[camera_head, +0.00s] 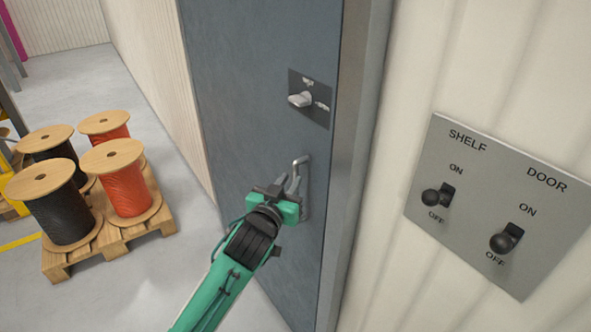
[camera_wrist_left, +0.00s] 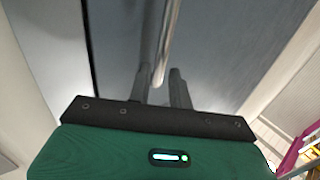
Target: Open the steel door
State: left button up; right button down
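The steel door (camera_head: 245,105) is a tall blue-grey panel in the middle of the head view and looks closed against its frame. A grey bar handle (camera_head: 305,187) is on its right side. A plate with a pale turn knob (camera_head: 301,99) is above it; the knob lies about horizontal. My left gripper (camera_head: 291,182) is at the handle. The fingers hide part of the handle. My right gripper is not in view.
A grey wall panel (camera_head: 480,262) right of the door has a SHELF switch (camera_head: 432,197) and a DOOR switch (camera_head: 503,242), both levers towards OFF. A wooden pallet (camera_head: 120,240) with several black and orange cable reels stands at the left. Floor between pallet and door is clear.

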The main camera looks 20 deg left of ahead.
aim_at(294, 176)
pick_arm(q)
jog(key=shift+w+d+p, duration=0.2)
jog(key=shift+w+p, duration=0.1)
jog(key=shift+w, duration=1.85)
grip_shut()
